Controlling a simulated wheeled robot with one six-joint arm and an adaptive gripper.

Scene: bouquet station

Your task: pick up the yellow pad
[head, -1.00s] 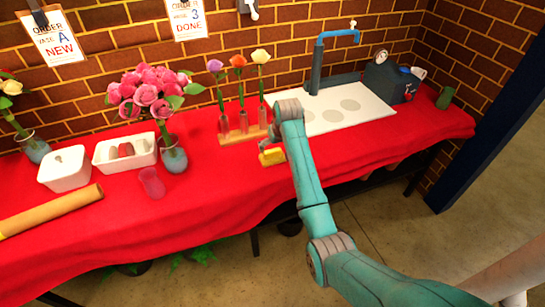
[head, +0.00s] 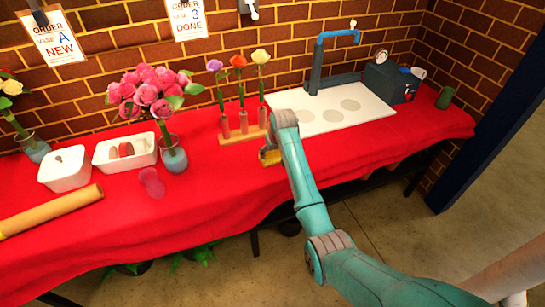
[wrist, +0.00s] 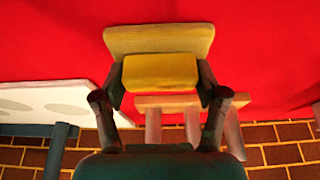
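The yellow pad (wrist: 160,72) is in the upper middle of the wrist view. It shows a bright yellow block in front of a wider, duller yellow-tan part. My gripper (wrist: 160,88) is open, with one dark finger on each side of the bright block. The fingertips are very close to its sides, and I cannot tell whether they touch. In the head view the pad (head: 271,157) is on the red cloth in front of the wooden flower rack, partly hidden by my gripper (head: 268,150).
The wooden rack (head: 243,136) with three flowers in tubes stands just behind the pad. A white board (head: 370,103) with grey circles lies to the right, with a blue tap (head: 317,65) behind it. White boxes, a pink bouquet (head: 150,92) and a tan roll (head: 50,211) are to the left.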

